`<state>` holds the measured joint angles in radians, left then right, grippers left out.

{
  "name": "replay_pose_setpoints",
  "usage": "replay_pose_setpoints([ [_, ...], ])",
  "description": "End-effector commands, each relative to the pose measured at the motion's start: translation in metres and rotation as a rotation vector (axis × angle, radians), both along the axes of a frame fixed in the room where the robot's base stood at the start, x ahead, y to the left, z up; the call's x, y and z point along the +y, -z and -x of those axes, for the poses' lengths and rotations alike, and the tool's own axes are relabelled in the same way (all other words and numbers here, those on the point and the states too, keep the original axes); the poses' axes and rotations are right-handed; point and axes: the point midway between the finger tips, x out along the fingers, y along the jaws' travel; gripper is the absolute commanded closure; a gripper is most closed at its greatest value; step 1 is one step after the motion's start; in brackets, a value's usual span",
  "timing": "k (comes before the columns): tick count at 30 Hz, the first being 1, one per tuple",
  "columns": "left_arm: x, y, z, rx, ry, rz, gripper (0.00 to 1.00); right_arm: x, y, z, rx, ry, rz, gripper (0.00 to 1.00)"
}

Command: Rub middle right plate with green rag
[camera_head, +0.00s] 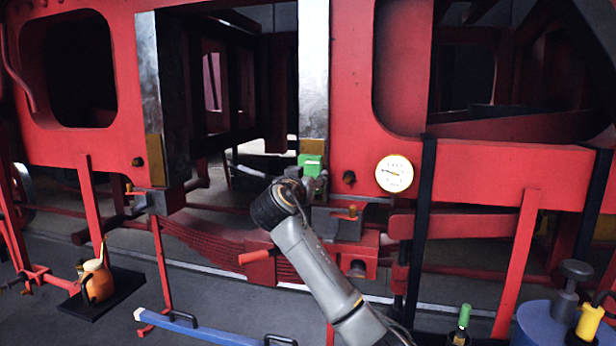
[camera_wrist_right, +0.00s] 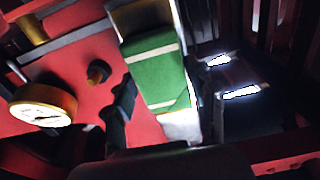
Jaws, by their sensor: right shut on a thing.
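The green rag (camera_head: 311,164) is at the lower end of the middle right plate (camera_head: 313,70), a bright upright metal strip on the red frame. My right gripper (camera_head: 313,186) is shut on the rag, just below the plate. In the right wrist view the rag (camera_wrist_right: 158,75) lies in front of the plate (camera_wrist_right: 182,127) and hides part of it. I cannot tell whether it presses on the plate. Dark finger parts (camera_wrist_right: 122,112) show beside the rag. My left gripper is not in view.
A round gauge (camera_head: 394,173) is on the frame right of the rag, near a dark bolt (camera_head: 349,177). Another metal plate (camera_head: 149,85) stands left of the opening. An orange oil can (camera_head: 97,284), a blue bar (camera_head: 200,331) and a green bottle (camera_head: 461,325) are lower down.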

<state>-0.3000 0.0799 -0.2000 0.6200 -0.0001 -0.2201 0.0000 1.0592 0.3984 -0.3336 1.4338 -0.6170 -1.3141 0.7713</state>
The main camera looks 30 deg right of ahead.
Motion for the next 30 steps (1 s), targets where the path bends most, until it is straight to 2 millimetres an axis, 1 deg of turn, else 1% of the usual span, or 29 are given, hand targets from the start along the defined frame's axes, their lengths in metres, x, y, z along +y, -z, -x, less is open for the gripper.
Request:
replay_pose_setpoints([
  [1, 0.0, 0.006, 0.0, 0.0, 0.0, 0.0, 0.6, 0.0, 0.007, 0.0, 0.001, 0.0, -0.002, 0.69],
  [9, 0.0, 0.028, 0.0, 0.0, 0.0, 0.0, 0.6, 0.001, 0.032, 0.001, 0.0, 0.0, -0.001, 0.69],
  [12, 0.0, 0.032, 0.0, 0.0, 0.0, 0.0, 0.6, 0.001, 0.037, 0.001, 0.0, 0.001, -0.001, 0.69],
  [17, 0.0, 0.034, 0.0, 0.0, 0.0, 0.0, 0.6, 0.001, 0.039, 0.001, 0.001, 0.001, -0.001, 0.69],
  [27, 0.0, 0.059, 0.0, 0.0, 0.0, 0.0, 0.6, 0.0, 0.069, 0.0, 0.001, -0.001, 0.0, 0.69],
  [30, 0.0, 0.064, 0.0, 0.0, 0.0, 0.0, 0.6, 0.0, 0.075, 0.0, 0.001, 0.0, -0.001, 0.69],
])
